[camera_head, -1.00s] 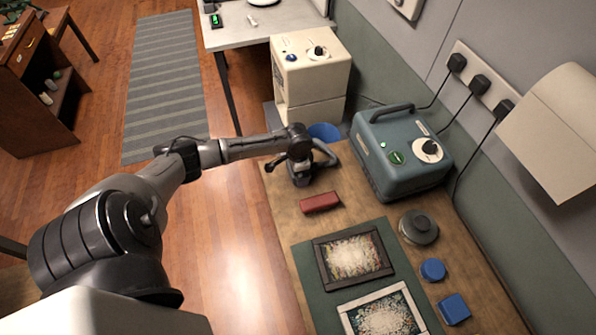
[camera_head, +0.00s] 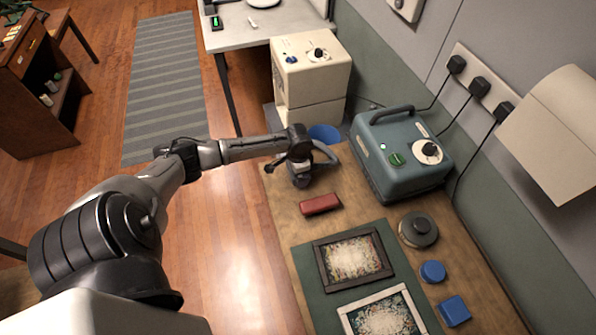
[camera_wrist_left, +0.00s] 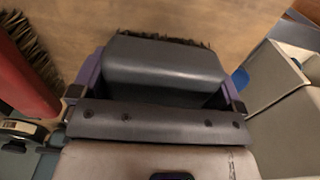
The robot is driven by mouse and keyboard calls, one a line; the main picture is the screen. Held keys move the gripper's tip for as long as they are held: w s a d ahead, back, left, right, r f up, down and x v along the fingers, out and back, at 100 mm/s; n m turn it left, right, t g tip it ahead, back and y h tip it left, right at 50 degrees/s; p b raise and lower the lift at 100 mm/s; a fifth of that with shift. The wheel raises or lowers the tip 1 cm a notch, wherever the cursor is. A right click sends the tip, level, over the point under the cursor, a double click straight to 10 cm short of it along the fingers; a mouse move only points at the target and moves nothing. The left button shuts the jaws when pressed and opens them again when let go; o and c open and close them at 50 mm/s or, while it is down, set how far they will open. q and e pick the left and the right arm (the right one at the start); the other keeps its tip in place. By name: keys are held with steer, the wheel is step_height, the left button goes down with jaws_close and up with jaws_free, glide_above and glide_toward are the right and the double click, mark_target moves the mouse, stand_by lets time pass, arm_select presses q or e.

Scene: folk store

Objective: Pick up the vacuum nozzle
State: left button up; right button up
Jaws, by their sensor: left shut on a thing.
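My left gripper (camera_head: 300,176) is at the far end of the workbench, low over the wooden top, and is shut on the vacuum nozzle. The nozzle is mostly hidden by the gripper in the head view. A grey curved hose (camera_head: 329,153) shows just right of the gripper. In the left wrist view, a grey block with dark bristles at its far edge, seemingly the nozzle (camera_wrist_left: 165,68), sits in front of the wrist, close to the bench surface. I cannot tell whether it touches the bench. My right gripper is not in view.
A red brush (camera_head: 320,204) lies just in front of the gripper; it also shows in the left wrist view (camera_wrist_left: 22,85). A teal machine (camera_head: 402,155) stands to the right, a blue bin (camera_head: 324,132) behind. Two framed pieces lie on a green mat (camera_head: 309,272) nearer.

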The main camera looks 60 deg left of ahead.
arm_select(q)
steer(key=r, duration=0.2)
steer(key=r+p, duration=0.1)
steer(key=r, duration=0.1)
steer(key=shift+w+d, duration=0.2)
steer(key=shift+d, duration=0.2)
steer(key=w+d+r+p, duration=0.1)
steer(key=w+d+r, duration=0.2)
steer(key=d+r, duration=0.3)
steer(key=d, duration=0.4)
steer(key=shift+d+r, duration=0.15)
steer(key=shift+w, duration=0.1)
